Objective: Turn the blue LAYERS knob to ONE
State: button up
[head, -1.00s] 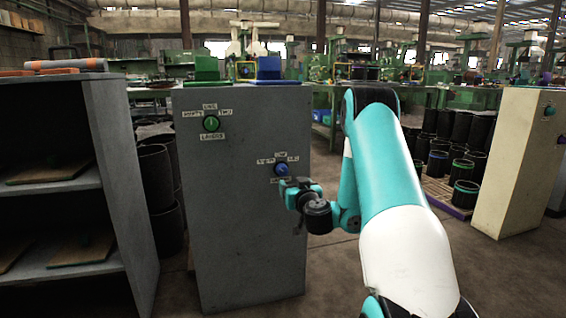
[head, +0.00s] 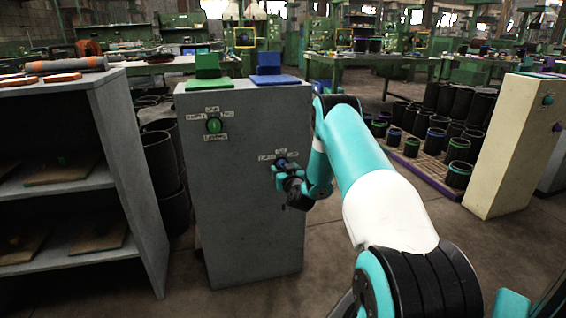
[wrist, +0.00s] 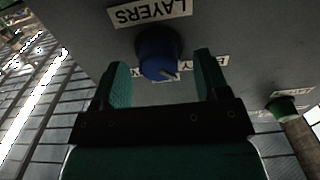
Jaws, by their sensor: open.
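The blue LAYERS knob (head: 282,162) is on the front of the grey cabinet (head: 245,225), with small white labels around it. In the wrist view the blue knob (wrist: 157,50) shows between the two fingertips, with a gap on each side. Its white pointer mark points down and slightly right in that view, where the LAYERS label (wrist: 150,12) appears upside down. The right finger partly hides another label. My gripper (wrist: 160,60) is open, and nothing is held. In the head view my gripper (head: 281,172) is right at the blue knob and partly covers it and its labels.
A green knob (head: 214,125) with its own labels sits higher left on the cabinet. A green stand (head: 207,75) and a blue stand (head: 270,70) are on top. A grey shelf (head: 115,130) stands left, a cream cabinet (head: 510,145) right.

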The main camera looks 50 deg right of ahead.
jog(key=shift+w+d, duration=0.45)
jog(key=shift+w, duration=0.15)
jog(key=c, duration=0.9)
jog(key=shift+a, duration=0.15)
